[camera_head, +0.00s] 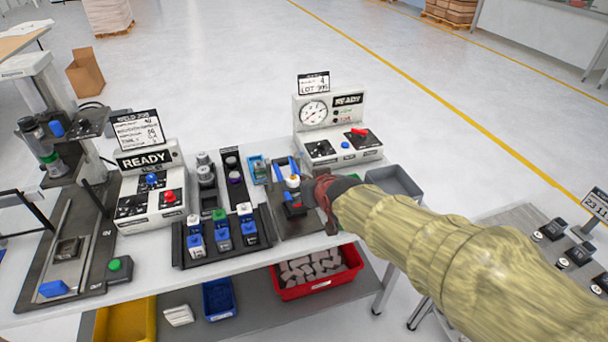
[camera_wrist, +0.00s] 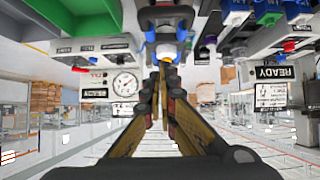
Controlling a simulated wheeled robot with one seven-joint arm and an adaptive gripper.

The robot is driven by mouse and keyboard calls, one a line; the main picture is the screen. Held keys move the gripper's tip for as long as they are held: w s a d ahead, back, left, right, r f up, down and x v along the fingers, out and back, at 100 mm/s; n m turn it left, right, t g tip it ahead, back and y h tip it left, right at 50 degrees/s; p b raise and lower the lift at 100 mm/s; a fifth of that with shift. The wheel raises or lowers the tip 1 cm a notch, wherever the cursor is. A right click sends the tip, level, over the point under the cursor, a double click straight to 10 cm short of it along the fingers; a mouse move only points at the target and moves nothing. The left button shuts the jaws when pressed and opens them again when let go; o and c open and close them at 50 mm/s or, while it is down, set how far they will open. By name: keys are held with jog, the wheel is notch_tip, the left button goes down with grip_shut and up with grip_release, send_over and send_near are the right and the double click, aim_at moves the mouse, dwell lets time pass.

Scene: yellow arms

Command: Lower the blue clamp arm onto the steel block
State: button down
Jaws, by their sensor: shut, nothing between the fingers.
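The blue clamp arm (camera_head: 294,166) stands raised on a dark fixture plate (camera_head: 311,220) at the bench's front, with a white and orange part just below it. My gripper (camera_head: 312,189) is shut and empty, just right of the clamp, with its dark red fingers close to it. In the wrist view, which is upside down, the shut fingertips (camera_wrist: 166,68) point at the clamp's blue and white parts (camera_wrist: 165,50). I cannot tell whether they touch. The steel block cannot be made out clearly; the fingers and clamp parts crowd that spot.
A gauge box (camera_head: 312,111) with a red lever stands behind the clamp. A grey tray (camera_head: 395,181) lies right, behind my arm. A red bin (camera_head: 318,284) sits below.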

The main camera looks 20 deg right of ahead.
aim_at(306, 209)
notch_tip(306, 209, down, 9)
jog(key=s+t+b, duration=0.2)
jog(key=b, duration=0.3)
jog(key=shift+s+a+b, duration=0.25)
jog(key=shift+s+b, duration=0.05)
